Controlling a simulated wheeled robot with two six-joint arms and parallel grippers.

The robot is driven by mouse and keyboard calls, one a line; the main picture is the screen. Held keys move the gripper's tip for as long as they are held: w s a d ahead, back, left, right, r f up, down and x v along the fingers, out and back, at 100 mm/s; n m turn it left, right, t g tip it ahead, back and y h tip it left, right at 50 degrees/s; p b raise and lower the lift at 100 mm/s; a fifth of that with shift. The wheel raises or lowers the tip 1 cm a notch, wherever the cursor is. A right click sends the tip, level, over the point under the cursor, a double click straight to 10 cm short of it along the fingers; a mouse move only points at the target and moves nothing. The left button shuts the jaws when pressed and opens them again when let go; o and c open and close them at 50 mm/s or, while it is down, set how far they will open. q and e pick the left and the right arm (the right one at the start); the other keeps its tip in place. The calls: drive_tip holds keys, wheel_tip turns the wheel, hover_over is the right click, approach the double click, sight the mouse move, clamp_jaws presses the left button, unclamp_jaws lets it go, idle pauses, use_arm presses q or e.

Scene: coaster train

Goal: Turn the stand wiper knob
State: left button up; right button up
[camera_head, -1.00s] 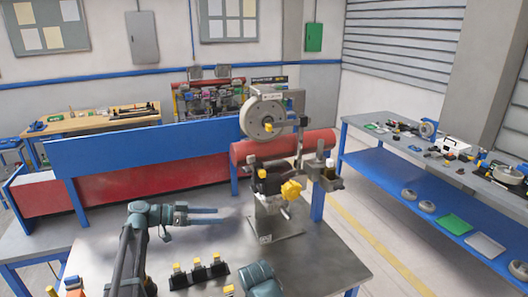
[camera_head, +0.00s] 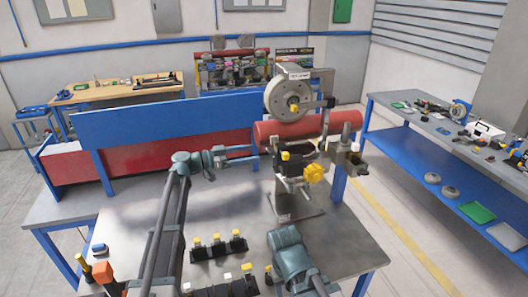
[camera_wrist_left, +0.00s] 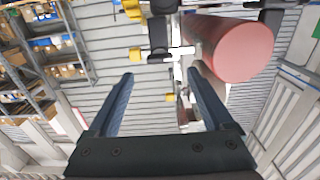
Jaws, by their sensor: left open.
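The stand (camera_head: 283,195) rises from the metal table and carries a pale wheel (camera_head: 288,100) with a yellow hub. A yellow star-shaped knob (camera_head: 313,173) faces front on the stand, and a smaller yellow knob (camera_head: 285,156) sits to its upper left. I cannot tell which is the wiper knob. My left gripper (camera_head: 258,155) is open and empty, its fingers pointing right at the stand's left side. In the left wrist view, the open fingers (camera_wrist_left: 160,78) have stand parts and a yellow knob (camera_wrist_left: 135,55) beyond them. My right gripper's fingers are out of sight.
A red cylinder (camera_head: 345,122) lies behind the stand and also shows in the left wrist view (camera_wrist_left: 240,52). Black blocks with yellow-topped pegs (camera_head: 218,248) stand at the table's front. A blue-framed bench stands at right (camera_head: 420,150).

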sight(268, 150)
use_arm(q)
drive_tip(key=x, duration=0.5)
drive_tip(key=shift+w+d, duration=0.15)
drive_tip(key=shift+d, duration=0.15)
clamp_jaws()
